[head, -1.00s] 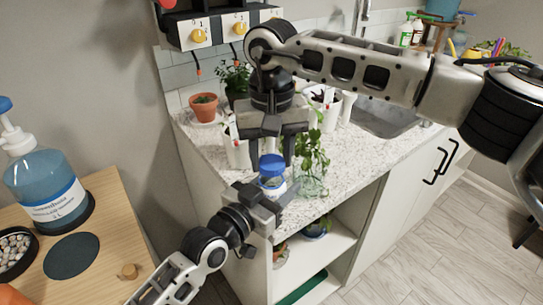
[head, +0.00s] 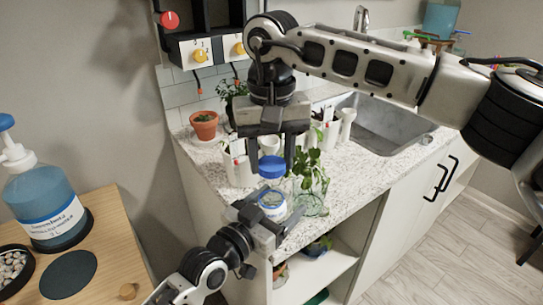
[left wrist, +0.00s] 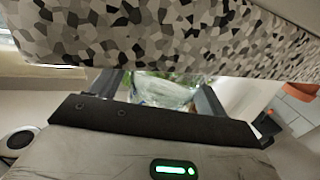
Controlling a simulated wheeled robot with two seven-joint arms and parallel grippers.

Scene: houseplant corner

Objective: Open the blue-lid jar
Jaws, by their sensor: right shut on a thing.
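The clear jar (head: 272,207) stands at the counter's front edge. Its blue lid (head: 272,166) is above it, apart from the jar, with a gap between them. My right gripper (head: 270,162) points down from above, its fingers shut on the lid's sides. My left gripper (head: 268,222) is low at the jar, one finger on either side, and appears shut on it. In the left wrist view its fingers (left wrist: 163,92) flank pale, clear glass, partly hidden by a speckled surface. The jar's lower part is partly hidden by my left gripper.
A glass vessel with a green plant (head: 312,190) stands close to the jar's right. White containers (head: 238,168) and a terracotta pot (head: 204,125) are behind, and a sink (head: 385,125) lies back right. A wooden table (head: 110,255) with a pump bottle (head: 42,200) is at left.

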